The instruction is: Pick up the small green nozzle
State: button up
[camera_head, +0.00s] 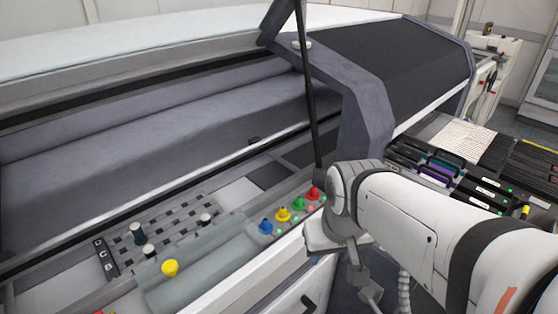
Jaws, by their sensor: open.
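A small green nozzle (298,204) stands in a row of coloured pieces on the machine's front ledge, between a red one (313,194) and a yellow one (283,215). A blue one (265,226) stands at the left end of the row. A dark green-black piece (137,234) stands on the slotted plate farther left. My gripper (366,290) hangs below the arm's wrist, right of and in front of the row, apart from the green nozzle. It is open; its fingertips are small and partly unclear.
The slotted plate (180,227) also bears pale-topped pieces. A larger yellow piece (170,268) stands by a translucent tray (205,272). A dark strut (308,100) of the raised cover comes down close behind the row. Feeder units (440,170) lie to the right.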

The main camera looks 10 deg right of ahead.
jog(key=o, duration=0.4)
jog(key=w+r+n+p, duration=0.1)
jog(key=w+n, duration=0.2)
jog(key=w+r+n+p, duration=0.1)
jog(key=w+n, duration=0.2)
jog(key=w, duration=0.1)
jog(key=w+r+n+g+p, duration=0.1)
jog(key=w+n, duration=0.2)
jog(key=w, duration=0.1)
jog(key=shift+w+a, duration=0.1)
jog(key=shift+a, duration=0.25)
jog(key=shift+c, duration=0.2)
jog(key=n+g+p, duration=0.2)
jog(key=n+p, duration=0.1)
jog(key=n, duration=1)
send_over(299, 197)
jog(key=a, duration=0.1)
notch_tip(299, 197, down, 4)
jog(key=shift+r, duration=0.2)
jog(key=shift+w+f, duration=0.15)
jog(key=shift+f, duration=0.45)
jog(key=f, duration=0.2)
jog(key=f+p, duration=0.1)
jog(key=f, duration=0.1)
jog(key=d+f, duration=0.1)
jog(key=f, duration=0.1)
jog(key=shift+s+f+p, duration=0.15)
jog(key=shift+s+p, duration=0.05)
jog(key=shift+p, duration=0.15)
jog(key=shift+f, duration=0.45)
